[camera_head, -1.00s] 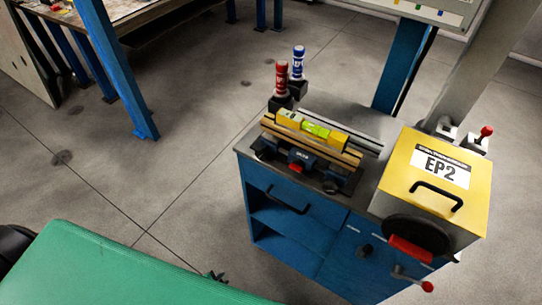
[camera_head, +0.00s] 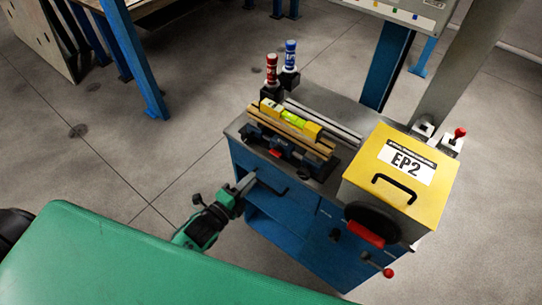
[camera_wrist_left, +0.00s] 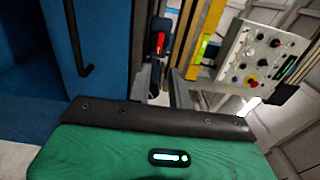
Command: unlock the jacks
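No part is plainly labelled as a jack. A lever with a red knob (camera_head: 388,272) sticks out of the front of the machine under the yellow EP2 box (camera_head: 420,165). A second red-knobbed lever (camera_head: 459,133) stands behind that box. A red grip (camera_head: 365,234) lies by a dark round part. My left gripper (camera_head: 246,183) is in front of the blue cabinet, near its black handle. In the left wrist view, its two grey fingers (camera_wrist_left: 165,88) are apart with nothing seen between them, and a red part (camera_wrist_left: 160,43) shows beyond. My right gripper is not seen.
A vise-like fixture with a yellow level (camera_head: 292,118) sits on the cabinet top. Red (camera_head: 271,70) and blue (camera_head: 290,55) bottles stand behind it. A blue post (camera_head: 133,60) rises at left. Floor between is clear. A control panel (camera_wrist_left: 262,57) shows in the wrist view.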

